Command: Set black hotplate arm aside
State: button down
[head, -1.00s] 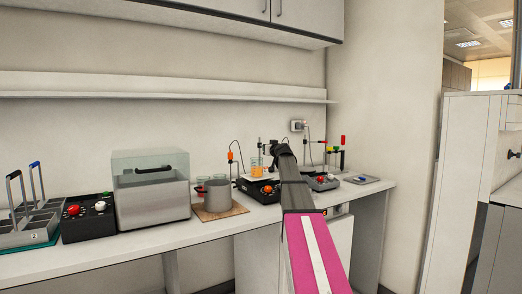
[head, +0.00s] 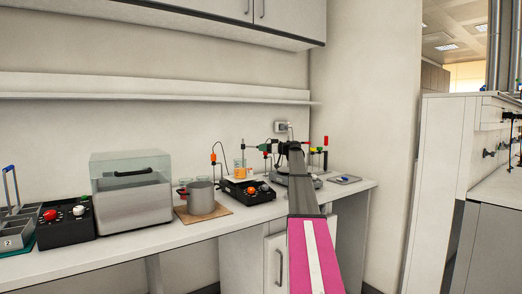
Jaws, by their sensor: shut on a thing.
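The black hotplate (head: 240,194) with an orange knob stands on the bench, with a beaker of orange liquid (head: 240,170) on its plate. My gripper (head: 282,148) is raised to its right, over the grey hotplate.
A steel pot (head: 200,198) stands left on a brown mat. The bench front is clear.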

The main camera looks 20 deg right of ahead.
jog(key=shift+w+d+n+g+y, duration=0.25)
jog(key=shift+w+n+g+y, duration=0.2)
jog(key=shift+w+n+g, duration=0.2)
jog(key=shift+w+d+n+g+y, duration=0.25)
jog(key=shift+w+n+g+y, duration=0.25)
jog(key=shift+g, duration=0.25)
jog(key=c, duration=1.1)
grip_release()
jog(key=shift+a, duration=0.1)
jog(key=v, duration=1.1)
jog(key=shift+w, duration=0.15)
